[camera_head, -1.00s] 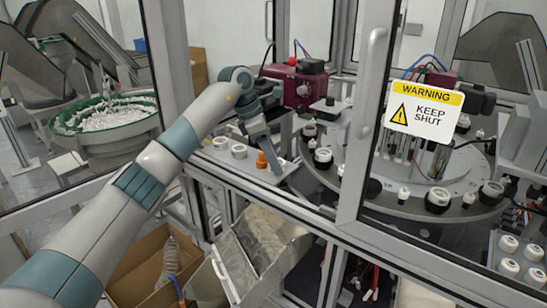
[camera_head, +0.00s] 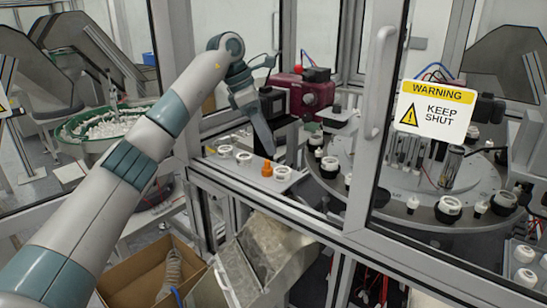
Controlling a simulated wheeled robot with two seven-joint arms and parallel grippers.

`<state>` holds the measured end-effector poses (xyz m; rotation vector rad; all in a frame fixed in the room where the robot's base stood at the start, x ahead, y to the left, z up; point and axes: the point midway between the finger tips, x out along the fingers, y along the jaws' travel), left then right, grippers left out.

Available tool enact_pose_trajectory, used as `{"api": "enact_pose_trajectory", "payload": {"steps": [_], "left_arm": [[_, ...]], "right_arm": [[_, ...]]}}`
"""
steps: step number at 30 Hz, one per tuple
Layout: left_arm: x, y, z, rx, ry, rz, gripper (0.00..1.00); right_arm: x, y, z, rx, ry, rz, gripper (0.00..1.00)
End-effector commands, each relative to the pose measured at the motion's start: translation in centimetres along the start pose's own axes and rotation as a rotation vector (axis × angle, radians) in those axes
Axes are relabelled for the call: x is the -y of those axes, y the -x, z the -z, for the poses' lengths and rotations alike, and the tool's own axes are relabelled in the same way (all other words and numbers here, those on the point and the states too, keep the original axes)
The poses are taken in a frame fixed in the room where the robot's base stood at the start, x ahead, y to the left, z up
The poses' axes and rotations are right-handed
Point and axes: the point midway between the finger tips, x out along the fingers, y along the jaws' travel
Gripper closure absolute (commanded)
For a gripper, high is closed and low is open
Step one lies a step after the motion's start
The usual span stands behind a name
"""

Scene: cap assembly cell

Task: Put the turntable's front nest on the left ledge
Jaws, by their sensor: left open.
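My left gripper (camera_head: 266,146) is open, pointing down just above the left ledge (camera_head: 256,180). On the ledge stand three white ring-topped pieces and an orange cone-shaped piece (camera_head: 267,168). One ring-topped piece (camera_head: 283,173) is right of the orange piece, just below the fingertips; the gripper looks clear of it. The others (camera_head: 225,151) are to the left. The grey turntable (camera_head: 400,183) is at right, behind the frame, carrying black nests with white rings; one nest (camera_head: 448,208) is near its front edge. The door post hides part of the turntable. My right gripper is out of view.
A maroon machine (camera_head: 318,95) is behind the gripper. A bin (camera_head: 262,260) and cardboard box (camera_head: 150,280) are below. White caps lie at lower right.

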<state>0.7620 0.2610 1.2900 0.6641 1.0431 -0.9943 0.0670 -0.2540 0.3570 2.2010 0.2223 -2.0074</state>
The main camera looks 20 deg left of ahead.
Motion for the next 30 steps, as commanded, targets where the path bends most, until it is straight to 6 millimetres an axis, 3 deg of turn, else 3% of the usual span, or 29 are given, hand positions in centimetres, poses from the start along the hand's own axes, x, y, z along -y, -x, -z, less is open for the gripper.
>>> {"api": "enact_pose_trajectory", "payload": {"steps": [9, 30], "left_arm": [[0.0, 2.9, 0.0, -0.001, -0.001, 0.0, 0.43], [0.0, 3.7, -0.3, 0.0, -0.001, 0.0, 0.43]], "right_arm": [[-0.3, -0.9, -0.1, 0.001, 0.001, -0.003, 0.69], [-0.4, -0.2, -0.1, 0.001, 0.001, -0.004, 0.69]]}}
